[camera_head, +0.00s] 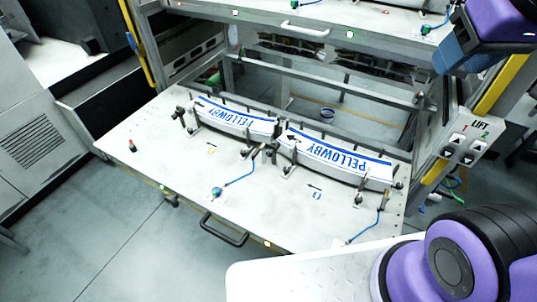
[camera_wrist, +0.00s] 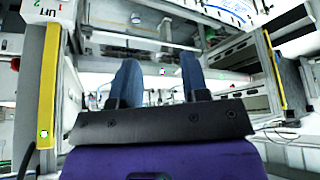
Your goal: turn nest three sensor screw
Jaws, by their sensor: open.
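My gripper (camera_wrist: 160,68) is open and empty, its two dark blue fingers apart in the wrist view. In the head view its dark blue end (camera_head: 449,56) is at the upper right, beside the rack and away from the lower tray's fittings. The pulled-out lower tray (camera_head: 130,170) holds two label stacks marked PELLOWBY, a left one (camera_head: 235,117) and a right one (camera_head: 340,158). A sensor with a blue cable (camera_head: 217,192) stands before the left stack, another (camera_head: 358,200) before the right. I cannot read which nest is three, and the screws are too small to make out.
An upper tray (camera_head: 300,14) with a handle is above the lower one. A lift button panel (camera_head: 467,143) and a yellow post (camera_head: 503,82) stand at the right. A dark handle (camera_head: 225,229) sticks out of the lower tray's front. A red-topped knob (camera_head: 132,146) stands at its left.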

